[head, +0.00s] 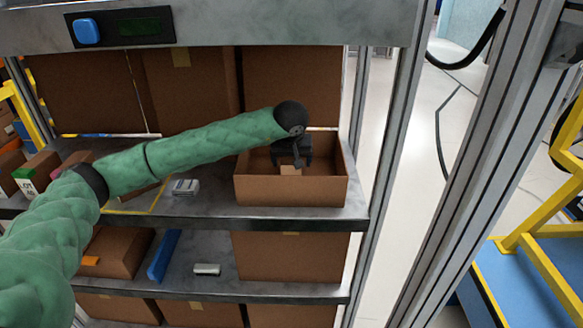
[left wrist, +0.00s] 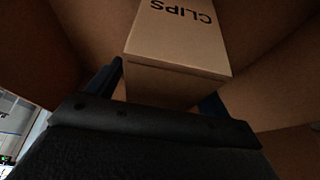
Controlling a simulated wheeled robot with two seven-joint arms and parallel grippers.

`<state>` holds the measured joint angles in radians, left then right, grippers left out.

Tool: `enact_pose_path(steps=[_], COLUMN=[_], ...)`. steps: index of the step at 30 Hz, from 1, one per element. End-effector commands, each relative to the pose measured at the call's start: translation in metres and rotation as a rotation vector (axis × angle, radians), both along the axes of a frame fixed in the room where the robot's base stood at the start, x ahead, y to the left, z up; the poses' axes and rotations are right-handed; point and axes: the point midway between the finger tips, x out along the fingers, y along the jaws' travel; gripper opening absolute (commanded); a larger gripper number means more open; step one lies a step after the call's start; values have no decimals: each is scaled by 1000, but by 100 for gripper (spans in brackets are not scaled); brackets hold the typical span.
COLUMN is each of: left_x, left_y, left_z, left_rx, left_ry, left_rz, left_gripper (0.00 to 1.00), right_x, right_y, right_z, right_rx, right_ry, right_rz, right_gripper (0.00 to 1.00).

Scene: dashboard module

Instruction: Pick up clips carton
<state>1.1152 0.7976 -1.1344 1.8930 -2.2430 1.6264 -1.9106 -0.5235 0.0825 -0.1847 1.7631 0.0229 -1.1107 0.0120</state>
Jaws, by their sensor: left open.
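The clips carton (left wrist: 175,50) is a small brown box with "CLIPS" printed on its upper face. In the head view its top edge (head: 290,170) shows inside an open brown cardboard box (head: 290,190) on the upper shelf. My left gripper (head: 289,163) reaches down into that box from above. In the left wrist view its two dark fingers (left wrist: 160,95) stand on either side of the carton, open. I cannot tell whether they touch it. The carton's lower part is hidden by the gripper. My right gripper is not in view.
The open box's walls stand close around my left gripper. The upper shelf (head: 200,212) also holds a small white item (head: 185,187). A metal upright (head: 385,160) stands right of the box. Larger closed boxes (head: 290,85) stand behind it.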

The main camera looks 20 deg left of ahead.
Motion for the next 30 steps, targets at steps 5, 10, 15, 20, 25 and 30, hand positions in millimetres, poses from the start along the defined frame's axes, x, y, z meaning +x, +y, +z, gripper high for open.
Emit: enact_pose_path(steps=[5,10,15,20,25,30], left_x=[0,0,0,0,0,0], left_y=[0,0,0,0,0,0], left_z=[-2,-2,-3,-4,-4,-4], left_rx=[0,0,0,0,0,0], left_ry=[0,0,0,0,0,0], left_rz=[0,0,0,0,0,0], left_gripper=[80,80,80,80,80,80], right_x=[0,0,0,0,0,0], right_y=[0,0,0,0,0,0], right_z=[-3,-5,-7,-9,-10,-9], right_rx=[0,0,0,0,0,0], right_ry=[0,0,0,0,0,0], right_rz=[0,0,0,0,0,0], right_gripper=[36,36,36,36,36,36])
